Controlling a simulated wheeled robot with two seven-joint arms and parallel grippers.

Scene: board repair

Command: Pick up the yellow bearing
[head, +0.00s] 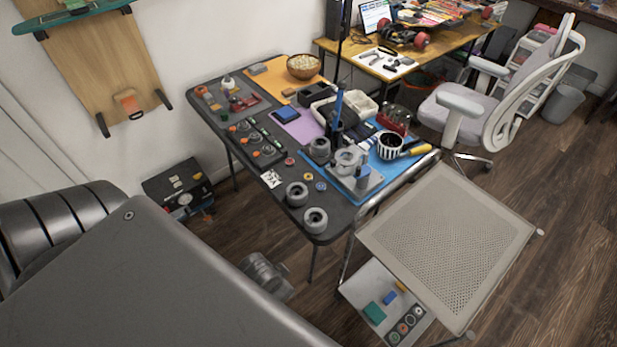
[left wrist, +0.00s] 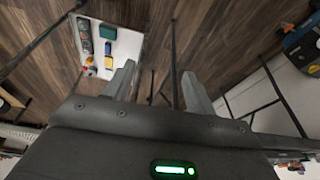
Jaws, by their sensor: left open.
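A small yellow ring (head: 321,186), which looks like the yellow bearing, lies on the dark work table (head: 262,204) near its front edge in the head view. It is too small to make out in detail. A bluish ring and a red one lie near it. My left gripper (left wrist: 159,85) shows in the left wrist view with its two fingers spread and nothing between them. It points over the wooden floor, away from the tabletop. I do not see the yellow ring in the left wrist view. My right gripper is not in view.
Grey cylindrical parts (head: 297,194) stand near the yellow ring. A blue mat with a fixture and a striped cup (head: 390,145) is to the right. A mesh-topped cart (head: 450,232) stands beside the table; its lower shelf (left wrist: 128,42) holds coloured blocks.

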